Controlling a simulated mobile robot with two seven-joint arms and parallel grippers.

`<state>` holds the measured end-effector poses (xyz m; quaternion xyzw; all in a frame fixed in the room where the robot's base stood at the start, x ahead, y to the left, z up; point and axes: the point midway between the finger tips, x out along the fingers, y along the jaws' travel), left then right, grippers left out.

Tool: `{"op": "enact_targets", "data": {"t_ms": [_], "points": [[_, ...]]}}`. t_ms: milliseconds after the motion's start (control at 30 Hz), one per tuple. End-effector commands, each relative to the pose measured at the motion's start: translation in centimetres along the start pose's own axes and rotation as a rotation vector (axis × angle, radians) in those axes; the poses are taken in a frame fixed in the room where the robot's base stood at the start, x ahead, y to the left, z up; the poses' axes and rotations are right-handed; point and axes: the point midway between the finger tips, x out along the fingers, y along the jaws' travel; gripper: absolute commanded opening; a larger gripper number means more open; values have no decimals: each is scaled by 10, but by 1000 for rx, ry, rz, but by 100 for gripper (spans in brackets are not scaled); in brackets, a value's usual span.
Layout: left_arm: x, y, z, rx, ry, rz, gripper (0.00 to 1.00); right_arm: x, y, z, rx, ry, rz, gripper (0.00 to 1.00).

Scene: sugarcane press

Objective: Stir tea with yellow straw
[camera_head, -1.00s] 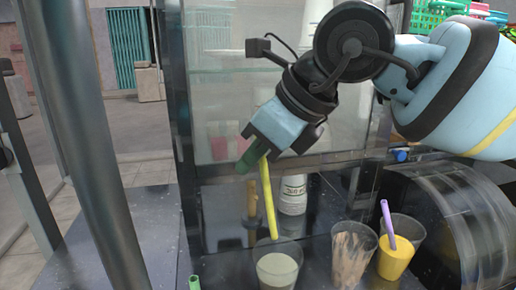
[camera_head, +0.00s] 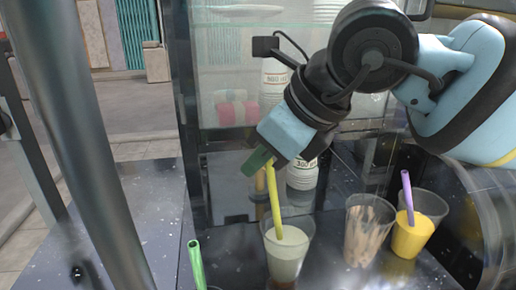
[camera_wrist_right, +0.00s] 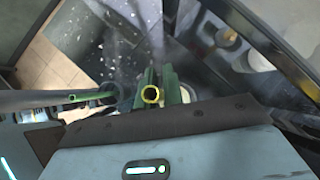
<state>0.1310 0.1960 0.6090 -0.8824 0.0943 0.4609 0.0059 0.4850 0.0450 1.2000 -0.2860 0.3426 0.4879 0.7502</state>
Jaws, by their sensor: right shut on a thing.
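My right gripper (camera_head: 262,163) is shut on the upper end of the yellow straw (camera_head: 273,200). The straw is slightly tilted, and its lower end is inside a clear cup of pale, milky tea (camera_head: 286,262), reaching the liquid. In the right wrist view the round open top of the yellow straw (camera_wrist_right: 150,94) sits between the green fingers of my right gripper (camera_wrist_right: 160,88). The cup there is mostly hidden by the gripper. My left gripper is not in view.
A green straw (camera_head: 196,265) stands left of the tea cup. To the right are a clear cup of brown sticks (camera_head: 366,235) and a cup of yellow drink (camera_head: 412,236) with a purple straw (camera_head: 407,195). A glass cabinet (camera_head: 225,100) stands behind.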

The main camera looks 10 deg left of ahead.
Motion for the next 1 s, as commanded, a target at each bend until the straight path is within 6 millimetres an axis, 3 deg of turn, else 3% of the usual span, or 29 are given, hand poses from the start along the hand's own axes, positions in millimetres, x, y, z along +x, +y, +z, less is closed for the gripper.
{"op": "enact_targets", "data": {"t_ms": [1000], "points": [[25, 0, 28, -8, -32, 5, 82, 52, 0, -50, 1, 1, 3, 0]]}}
